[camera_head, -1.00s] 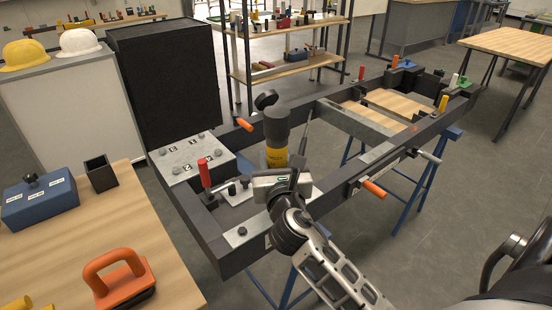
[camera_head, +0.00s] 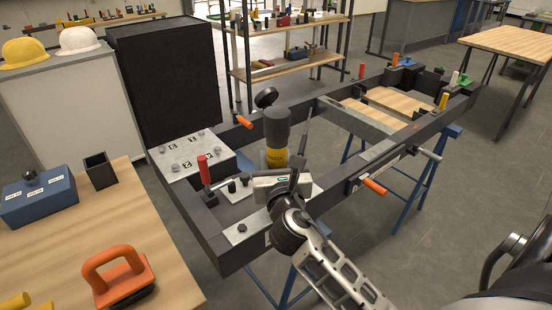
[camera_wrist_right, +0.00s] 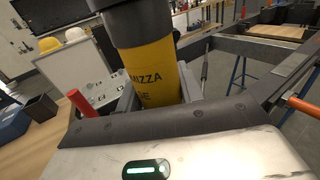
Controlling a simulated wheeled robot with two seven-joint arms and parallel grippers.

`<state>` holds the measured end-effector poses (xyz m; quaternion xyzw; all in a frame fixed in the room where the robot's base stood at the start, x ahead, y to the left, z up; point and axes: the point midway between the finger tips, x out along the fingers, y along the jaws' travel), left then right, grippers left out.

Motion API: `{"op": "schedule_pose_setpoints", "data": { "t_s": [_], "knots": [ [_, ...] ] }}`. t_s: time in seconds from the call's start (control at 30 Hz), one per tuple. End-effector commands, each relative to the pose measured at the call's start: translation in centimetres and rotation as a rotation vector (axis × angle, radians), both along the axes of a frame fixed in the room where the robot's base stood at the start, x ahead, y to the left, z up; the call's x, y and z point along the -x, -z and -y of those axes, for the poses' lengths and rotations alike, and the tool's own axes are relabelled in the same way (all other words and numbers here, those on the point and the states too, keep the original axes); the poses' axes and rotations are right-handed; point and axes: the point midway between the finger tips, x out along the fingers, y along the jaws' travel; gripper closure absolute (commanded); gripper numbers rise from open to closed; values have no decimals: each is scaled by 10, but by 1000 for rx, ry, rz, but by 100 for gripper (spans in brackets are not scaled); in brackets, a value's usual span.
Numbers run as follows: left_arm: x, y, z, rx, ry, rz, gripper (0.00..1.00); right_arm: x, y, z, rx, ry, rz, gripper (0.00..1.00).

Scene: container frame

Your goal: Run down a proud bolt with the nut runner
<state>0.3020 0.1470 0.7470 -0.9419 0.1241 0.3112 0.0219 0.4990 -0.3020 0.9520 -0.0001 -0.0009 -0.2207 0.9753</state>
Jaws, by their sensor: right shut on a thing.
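The nut runner (camera_head: 277,128) has a dark grey top and a yellow body; it stands roughly upright over the near left part of the dark frame (camera_head: 222,252). My right gripper (camera_head: 280,186) is shut on it from the near side, low on its body. In the right wrist view the yellow body (camera_wrist_right: 148,75) rises just beyond the gripper's housing. Another bolt (camera_head: 241,228) sits on the near rail. My left gripper is not in view.
A red-handled clamp (camera_head: 204,170) stands close left of the tool, and orange-handled clamps (camera_head: 374,187) sit along the rails. A wooden table (camera_head: 60,245) at left holds a blue box (camera_head: 38,203) and an orange-handled tool (camera_head: 118,277). A black cabinet (camera_head: 165,85) stands behind.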

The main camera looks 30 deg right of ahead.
Motion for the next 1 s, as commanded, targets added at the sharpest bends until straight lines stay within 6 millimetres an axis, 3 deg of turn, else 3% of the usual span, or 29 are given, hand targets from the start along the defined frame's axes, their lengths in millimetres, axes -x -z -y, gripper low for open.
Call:
{"op": "schedule_pose_setpoints", "data": {
  "t_s": [1.0],
  "knots": [
    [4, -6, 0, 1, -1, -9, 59, 1, 5, -1, -3, 0, -6, 100]
  ]
}}
